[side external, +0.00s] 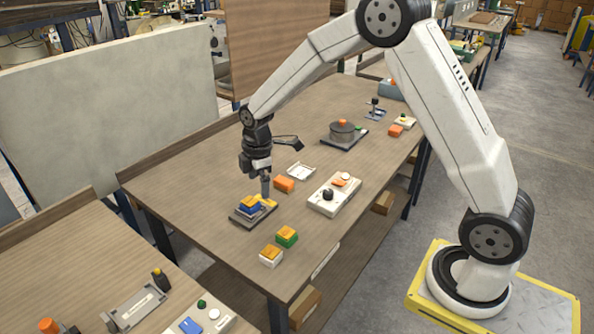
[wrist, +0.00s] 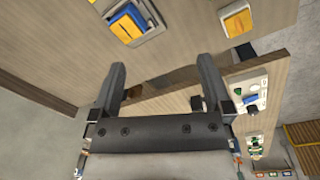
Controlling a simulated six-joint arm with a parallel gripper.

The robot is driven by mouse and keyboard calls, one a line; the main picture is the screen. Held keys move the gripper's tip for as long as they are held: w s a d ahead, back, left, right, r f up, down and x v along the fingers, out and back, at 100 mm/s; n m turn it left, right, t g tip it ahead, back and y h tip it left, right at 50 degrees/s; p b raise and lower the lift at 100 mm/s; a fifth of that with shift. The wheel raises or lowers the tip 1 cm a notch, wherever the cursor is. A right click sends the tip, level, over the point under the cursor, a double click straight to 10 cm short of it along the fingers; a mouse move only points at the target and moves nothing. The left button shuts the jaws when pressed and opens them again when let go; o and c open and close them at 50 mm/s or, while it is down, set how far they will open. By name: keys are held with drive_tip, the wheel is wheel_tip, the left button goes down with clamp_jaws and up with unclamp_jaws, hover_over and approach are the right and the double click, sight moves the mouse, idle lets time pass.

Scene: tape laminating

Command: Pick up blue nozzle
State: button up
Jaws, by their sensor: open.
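A blue piece (side external: 249,207) that may be the blue nozzle sits on a dark grey base (side external: 241,217) near the table's front left, with yellow-orange parts against it. My gripper (side external: 265,190) points down close above the yellow part of this fixture; the side view does not clearly show a gap or contact. In the wrist view my gripper (wrist: 163,72) has its two fingers wide apart with nothing between them.
Green-and-orange (side external: 287,236) and white-and-orange (side external: 271,255) blocks lie near the front edge.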

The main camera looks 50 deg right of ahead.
sight(249, 201)
drive_tip(key=w+f+n, duration=0.1)
drive_tip(key=w, duration=0.1)
drive_tip(key=w+d+f+n, duration=0.1)
drive_tip(key=n, duration=0.1)
drive_tip(key=w+f+n, duration=0.1)
drive_tip(key=w+n, duration=0.1)
drive_tip(key=shift+w+d+g, duration=0.15)
drive_tip(key=shift+w+g, duration=0.15)
drive_tip(key=shift+g, duration=0.1)
drive_tip(key=shift+f, duration=1.3)
drive_tip(key=shift+d+f, duration=0.15)
drive_tip(key=shift+f, duration=2.45)
clamp_jaws()
